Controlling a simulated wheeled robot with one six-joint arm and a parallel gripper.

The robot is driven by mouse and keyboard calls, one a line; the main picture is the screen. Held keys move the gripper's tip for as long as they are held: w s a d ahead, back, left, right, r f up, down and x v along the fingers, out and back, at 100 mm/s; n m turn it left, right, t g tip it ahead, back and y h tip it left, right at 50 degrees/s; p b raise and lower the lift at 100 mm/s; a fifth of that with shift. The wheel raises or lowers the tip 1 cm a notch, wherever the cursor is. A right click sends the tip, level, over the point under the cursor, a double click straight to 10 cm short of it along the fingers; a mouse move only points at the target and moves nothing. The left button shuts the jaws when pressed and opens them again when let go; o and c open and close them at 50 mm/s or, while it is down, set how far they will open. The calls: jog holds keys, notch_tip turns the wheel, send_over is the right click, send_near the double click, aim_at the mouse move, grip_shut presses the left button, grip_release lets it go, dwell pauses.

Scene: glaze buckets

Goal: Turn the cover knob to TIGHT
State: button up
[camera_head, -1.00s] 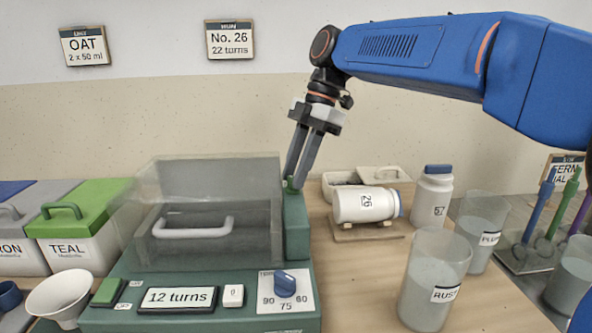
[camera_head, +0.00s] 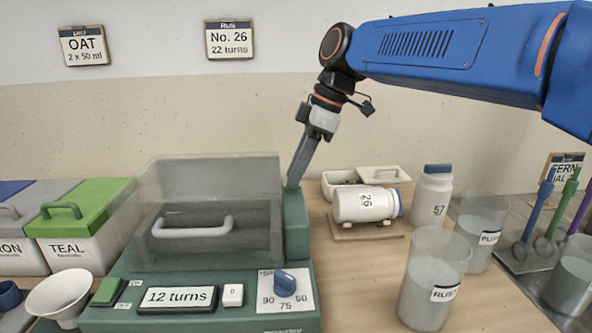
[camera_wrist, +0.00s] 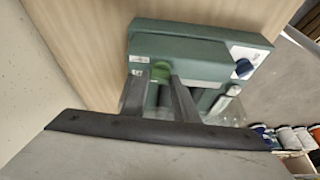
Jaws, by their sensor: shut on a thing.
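The cover knob is a small green knob (camera_wrist: 160,73) on the back right corner of the green machine (camera_head: 297,235); the wrist view shows it between my fingers. My gripper (camera_head: 292,184) reaches down to that corner and is shut on the knob. In the head view the fingers line up one behind the other and hide the knob. The clear cover (camera_head: 208,180) with its white handle (camera_head: 193,228) is down over the machine. No TIGHT marking is legible.
The machine's front has a "12 turns" display (camera_head: 177,298) and a blue dial (camera_head: 285,284). A white jar marked 26 (camera_head: 362,204) lies on a rest to the right, near jar 57 (camera_head: 432,198) and the RUST beaker (camera_head: 432,280). A TEAL bin (camera_head: 75,254) stands left.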

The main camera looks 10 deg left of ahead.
jog(key=m+t, duration=0.1)
jog(key=m, duration=0.3)
jog(key=shift+s+t, duration=0.2)
jog(key=shift+t, duration=0.2)
jog(key=shift+s+m+t, duration=0.1)
jog(key=shift+m+t, duration=0.7)
jog(key=shift+m, duration=1.3)
jog(key=o, duration=1.1)
jog(key=shift+h, duration=0.3)
jog(key=shift+c, duration=0.2)
